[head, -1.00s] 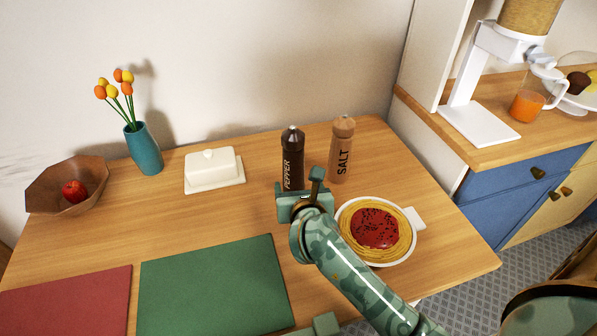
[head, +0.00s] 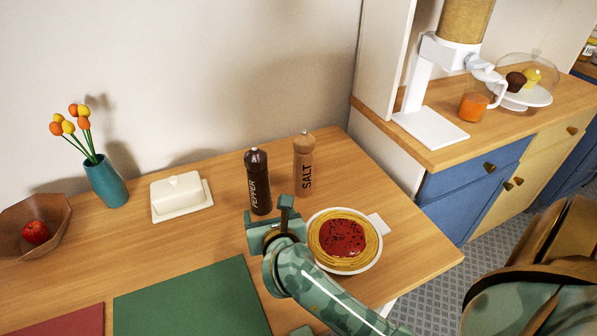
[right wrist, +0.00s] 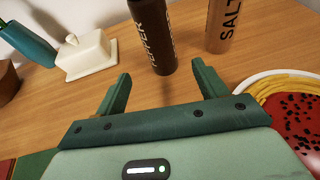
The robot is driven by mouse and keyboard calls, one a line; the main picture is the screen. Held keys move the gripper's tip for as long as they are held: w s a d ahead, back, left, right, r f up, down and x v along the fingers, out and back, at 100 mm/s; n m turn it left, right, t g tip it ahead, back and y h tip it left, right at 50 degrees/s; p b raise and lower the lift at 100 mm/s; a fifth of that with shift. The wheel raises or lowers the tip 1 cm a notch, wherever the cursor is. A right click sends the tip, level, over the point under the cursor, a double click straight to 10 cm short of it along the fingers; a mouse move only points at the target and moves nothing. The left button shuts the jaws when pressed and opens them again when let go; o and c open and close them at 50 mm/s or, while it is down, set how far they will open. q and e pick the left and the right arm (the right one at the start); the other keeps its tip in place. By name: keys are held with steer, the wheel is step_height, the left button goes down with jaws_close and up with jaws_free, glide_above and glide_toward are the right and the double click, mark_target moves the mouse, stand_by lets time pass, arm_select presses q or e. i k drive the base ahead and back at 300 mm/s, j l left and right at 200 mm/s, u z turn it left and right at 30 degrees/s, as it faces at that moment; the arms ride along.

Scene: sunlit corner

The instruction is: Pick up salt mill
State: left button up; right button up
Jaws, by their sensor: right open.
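The salt mill (head: 304,164) is a light wooden cylinder with dark SALT lettering. It stands upright at the back right of the table, and its lower part shows in the right wrist view (right wrist: 221,24). The dark pepper mill (head: 258,182) stands upright just left of it; it also shows in the right wrist view (right wrist: 158,40). My right gripper (head: 269,214) is open and empty, on the near side of the pepper mill. In the right wrist view its fingers point toward the pepper mill, with the salt mill off to the right.
A plate of spaghetti (head: 343,240) lies right of my right gripper, near my arm. A white butter dish (head: 180,197), a teal vase (head: 106,182) and a wooden bowl (head: 52,220) stand to the left. Green (head: 190,300) and red (head: 60,322) mats lie in front.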

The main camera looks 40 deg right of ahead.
mark_target(303, 165)
steer(key=z, duration=1.5)
